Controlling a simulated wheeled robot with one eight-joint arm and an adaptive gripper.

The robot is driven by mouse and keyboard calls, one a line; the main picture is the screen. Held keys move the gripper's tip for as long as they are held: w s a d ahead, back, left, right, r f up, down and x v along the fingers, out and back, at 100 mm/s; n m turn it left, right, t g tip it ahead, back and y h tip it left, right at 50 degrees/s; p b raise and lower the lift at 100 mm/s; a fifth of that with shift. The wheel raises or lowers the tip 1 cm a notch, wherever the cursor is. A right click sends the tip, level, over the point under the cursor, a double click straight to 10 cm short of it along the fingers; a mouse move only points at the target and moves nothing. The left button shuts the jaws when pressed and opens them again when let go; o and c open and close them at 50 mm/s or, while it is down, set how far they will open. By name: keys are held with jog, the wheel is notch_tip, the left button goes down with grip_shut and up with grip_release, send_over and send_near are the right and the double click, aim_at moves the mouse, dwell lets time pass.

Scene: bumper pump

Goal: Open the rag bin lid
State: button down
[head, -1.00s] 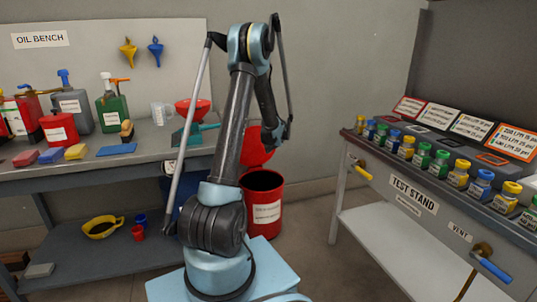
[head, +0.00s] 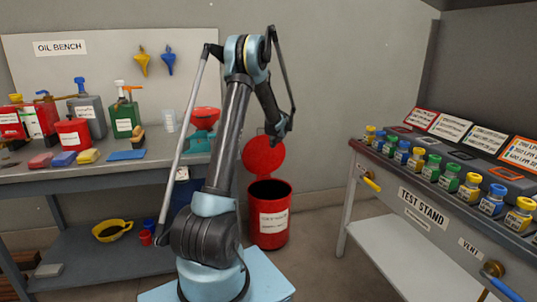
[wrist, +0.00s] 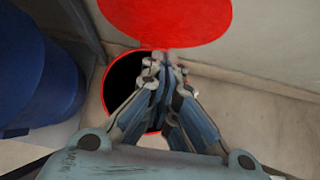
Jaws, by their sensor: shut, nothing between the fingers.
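The rag bin (head: 268,232) is a red cylinder with a white label, standing on the floor between the bench and the test stand. Its round red lid (head: 264,157) stands raised at the back, tilted up against the wall side, and the dark inside of the bin shows. In the wrist view the lid (wrist: 170,18) is at the top, with the bin's open mouth (wrist: 122,78) below it. My gripper (wrist: 163,62) is shut and empty, over the bin mouth in that view. Whether it touches the lid's edge I cannot tell. In the head view the gripper is hard to make out.
The oil bench (head: 110,165) with cans, bottles and sponges is at left. The test stand (head: 435,205) with several small capped bottles is at right. A blue drum (wrist: 45,85) stands left of the bin. Floor between bin and test stand is clear.

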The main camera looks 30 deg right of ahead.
jog(key=w+r, duration=0.1)
jog(key=w+d+r, duration=0.1)
jog(key=w, duration=0.1)
jog(key=shift+w, duration=0.15)
jog(key=shift+a, duration=0.1)
